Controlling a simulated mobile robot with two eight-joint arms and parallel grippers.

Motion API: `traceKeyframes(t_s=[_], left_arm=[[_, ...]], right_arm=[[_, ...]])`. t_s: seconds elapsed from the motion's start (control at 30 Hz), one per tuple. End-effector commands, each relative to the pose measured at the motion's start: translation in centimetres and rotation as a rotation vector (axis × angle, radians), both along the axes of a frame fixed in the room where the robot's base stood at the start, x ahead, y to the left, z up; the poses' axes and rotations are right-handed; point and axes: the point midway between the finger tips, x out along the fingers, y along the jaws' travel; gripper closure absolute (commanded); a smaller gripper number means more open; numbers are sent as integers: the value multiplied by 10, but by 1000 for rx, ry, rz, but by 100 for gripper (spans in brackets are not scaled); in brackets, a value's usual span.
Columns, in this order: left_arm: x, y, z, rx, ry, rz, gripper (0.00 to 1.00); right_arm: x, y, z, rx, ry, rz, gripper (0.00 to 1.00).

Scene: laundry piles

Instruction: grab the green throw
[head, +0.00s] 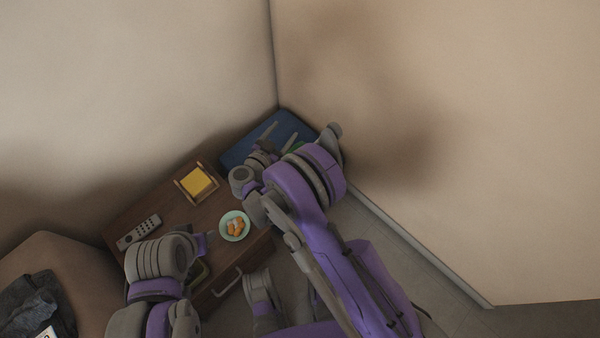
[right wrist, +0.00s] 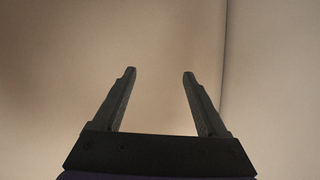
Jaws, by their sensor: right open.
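A small patch of green (head: 297,146), possibly the green throw, shows at the blue container in the corner. My right arm covers most of that spot, so its shape is hidden. My right gripper (head: 279,136) is open, with its two fingers apart over the blue container. In the right wrist view the open fingers (right wrist: 160,75) have nothing between them, only bare wall beyond. My left arm is at the lower left over the front of the wooden cabinet. Its gripper (head: 207,243) is mostly hidden and its jaws cannot be made out.
The blue container (head: 236,152) stands in the room corner. The wooden cabinet (head: 150,200) holds a remote (head: 139,232), a tray with yellow notes (head: 197,183) and a plate of food (head: 235,226). Dark clothes (head: 28,305) lie on a brown seat (head: 75,262). Walls close in behind.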

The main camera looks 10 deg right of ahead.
Motion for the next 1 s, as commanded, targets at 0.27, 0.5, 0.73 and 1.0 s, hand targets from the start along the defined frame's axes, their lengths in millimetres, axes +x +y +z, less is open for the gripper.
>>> traceKeyframes(t_s=[0.27,0.5,0.73,1.0], left_arm=[[2,0,-21,0,7,0,50],[2,0,-29,0,10,0,50],[3,0,-39,0,13,0,50],[3,0,-40,0,14,0,50]], right_arm=[[-51,7,-110,-1,207,-147,25],[-55,7,-153,-2,224,-159,25],[-55,6,-200,-2,222,-158,25],[-39,-12,-204,-2,221,-157,25]])
